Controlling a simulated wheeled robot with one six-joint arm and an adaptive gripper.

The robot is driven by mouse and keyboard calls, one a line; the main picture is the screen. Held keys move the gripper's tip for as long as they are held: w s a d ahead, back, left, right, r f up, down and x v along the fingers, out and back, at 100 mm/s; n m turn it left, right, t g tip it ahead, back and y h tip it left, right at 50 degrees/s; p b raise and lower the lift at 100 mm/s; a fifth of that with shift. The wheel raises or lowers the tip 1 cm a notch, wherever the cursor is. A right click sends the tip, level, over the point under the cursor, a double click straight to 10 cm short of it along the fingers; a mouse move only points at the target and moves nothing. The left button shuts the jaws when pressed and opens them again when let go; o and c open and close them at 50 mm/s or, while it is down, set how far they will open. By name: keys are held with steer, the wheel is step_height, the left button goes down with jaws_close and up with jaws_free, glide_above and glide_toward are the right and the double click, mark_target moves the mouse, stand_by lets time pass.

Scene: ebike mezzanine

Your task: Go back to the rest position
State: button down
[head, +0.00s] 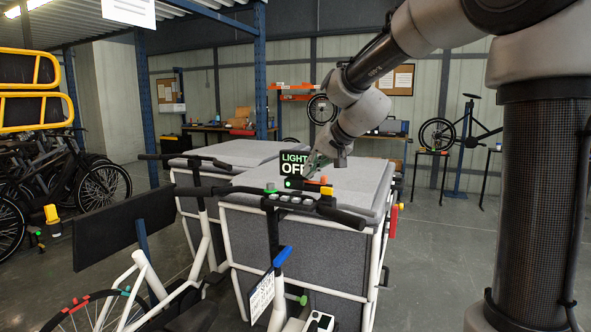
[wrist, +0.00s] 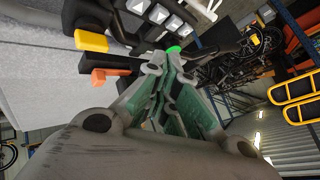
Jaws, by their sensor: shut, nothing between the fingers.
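My gripper (head: 312,167) is shut with nothing between its fingers. In the head view it is just above the handlebar (head: 340,213) of the cargo bike, close to a small black display sign (head: 293,160) that reads "LIGHT OFF". The gripper partly covers the sign's right side. In the wrist view the gripper's fingers (wrist: 168,75) point at the handlebar controls, near a round green button (wrist: 173,49). I cannot tell whether the fingertips touch it. A yellow button (wrist: 91,41) and an orange lever (wrist: 111,76) show to its left.
The bike's large grey cargo box (head: 300,245) stands below and behind the handlebar, with a second grey box behind it. More bikes and a yellow rack (head: 35,88) are at the left. A workbench (head: 215,130) and a repair stand (head: 467,145) are at the back. Floor at the right is open.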

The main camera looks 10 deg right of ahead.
steer(key=s+d+f+n+g+h, duration=0.1)
steer(key=s+d, duration=0.3)
steer(key=s, duration=0.7)
steer(key=s+d+f+n+g+h, duration=0.1)
steer(key=s+d, duration=0.4)
steer(key=s, duration=0.7)
steer(key=s+d+f+n+g+h, duration=0.1)
steer(key=s+d+f, duration=0.3)
steer(key=s, duration=0.7)
steer(key=shift+s+d+f+g+h, duration=0.15)
steer(key=shift+s+d+g+h, duration=0.25)
steer(key=shift+h, duration=0.4)
